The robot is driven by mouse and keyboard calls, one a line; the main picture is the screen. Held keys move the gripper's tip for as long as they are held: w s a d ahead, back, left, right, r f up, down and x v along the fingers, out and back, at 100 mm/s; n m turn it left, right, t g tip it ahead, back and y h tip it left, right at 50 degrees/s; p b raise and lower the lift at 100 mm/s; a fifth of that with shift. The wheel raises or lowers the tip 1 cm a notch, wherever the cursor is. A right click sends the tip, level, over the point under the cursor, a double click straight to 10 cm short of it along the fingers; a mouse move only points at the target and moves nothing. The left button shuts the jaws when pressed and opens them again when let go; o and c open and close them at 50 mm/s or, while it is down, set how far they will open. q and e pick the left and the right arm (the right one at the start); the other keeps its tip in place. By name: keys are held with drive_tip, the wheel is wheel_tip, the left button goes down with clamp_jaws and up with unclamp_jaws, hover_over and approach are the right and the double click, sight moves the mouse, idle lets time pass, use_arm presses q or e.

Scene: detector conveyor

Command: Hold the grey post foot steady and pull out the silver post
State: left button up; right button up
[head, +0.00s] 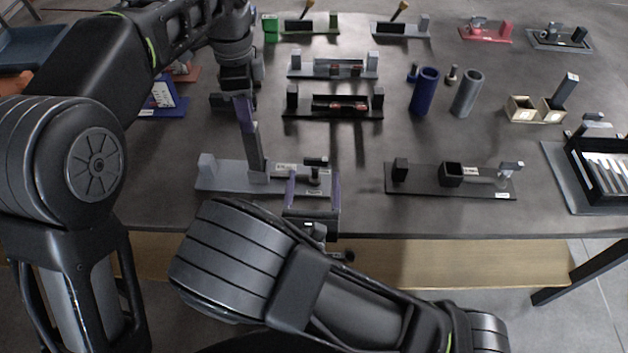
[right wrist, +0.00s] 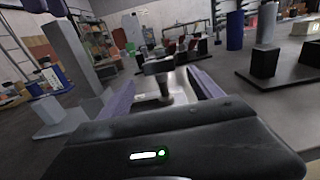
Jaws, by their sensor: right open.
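The grey post foot (head: 258,176) stands on a grey base plate (head: 222,180) at the front left of the table. The silver post (head: 284,168) lies level from its right side, with a dark upright knob (head: 316,162) near its right end. My left gripper (head: 256,160) points down at the foot from above; its fingertips merge with the grey block, so its grip is unclear. My right gripper (head: 312,184) is open, with its purple fingers on either side of the knob end. In the right wrist view the knob (right wrist: 158,68) stands between the fingers, without visible contact.
A black base plate (head: 425,188) with a similar post set lies to the right, with bare table between. Black and grey fixtures, a blue cylinder (head: 424,92) and a grey cylinder (head: 467,93) stand behind.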

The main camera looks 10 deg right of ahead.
drive_tip(key=shift+x, duration=4)
clamp_jaws()
